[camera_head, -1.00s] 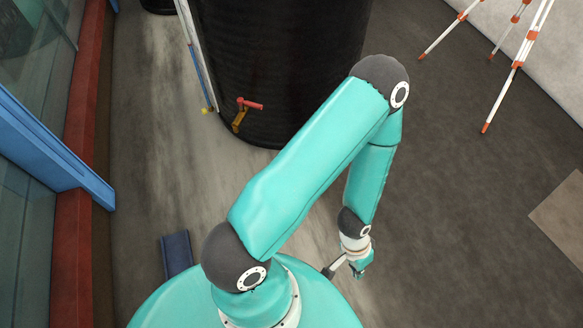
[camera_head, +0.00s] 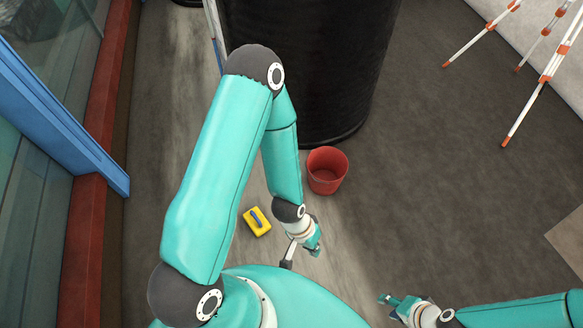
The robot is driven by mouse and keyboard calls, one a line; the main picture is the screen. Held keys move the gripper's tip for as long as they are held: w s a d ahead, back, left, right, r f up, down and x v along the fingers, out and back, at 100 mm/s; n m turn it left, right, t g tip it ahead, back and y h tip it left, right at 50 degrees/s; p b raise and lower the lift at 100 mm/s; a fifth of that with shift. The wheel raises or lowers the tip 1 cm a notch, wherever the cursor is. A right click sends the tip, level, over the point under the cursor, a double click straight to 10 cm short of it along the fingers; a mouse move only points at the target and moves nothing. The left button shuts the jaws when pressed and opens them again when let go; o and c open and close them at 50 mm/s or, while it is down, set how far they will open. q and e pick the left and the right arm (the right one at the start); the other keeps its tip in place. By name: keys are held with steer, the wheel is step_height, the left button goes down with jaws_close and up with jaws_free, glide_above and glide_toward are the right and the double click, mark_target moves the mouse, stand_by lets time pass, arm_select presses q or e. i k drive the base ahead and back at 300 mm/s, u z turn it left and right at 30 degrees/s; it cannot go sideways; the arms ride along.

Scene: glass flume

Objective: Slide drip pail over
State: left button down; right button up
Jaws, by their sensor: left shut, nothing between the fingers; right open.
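The drip pail, a red open-topped bucket (camera_head: 327,175), stands upright on the floor at the foot of the black tank. My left gripper (camera_head: 315,250) is shut and empty, below the pail in the picture and apart from it. My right gripper (camera_head: 388,304) is open and empty at the lower right, also apart from the pail. No handle on the pail can be made out.
The large black tank (camera_head: 320,75) stands behind the pail. A blue beam (camera_head: 60,120) runs along the glass at left. Tripod legs (camera_head: 525,108) stand upper right. The right-hand floor is mostly clear.

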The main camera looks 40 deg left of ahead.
mark_target(327, 166)
steer(key=u, duration=0.2)
steer(key=i, duration=1.5)
steer(key=z, duration=0.1)
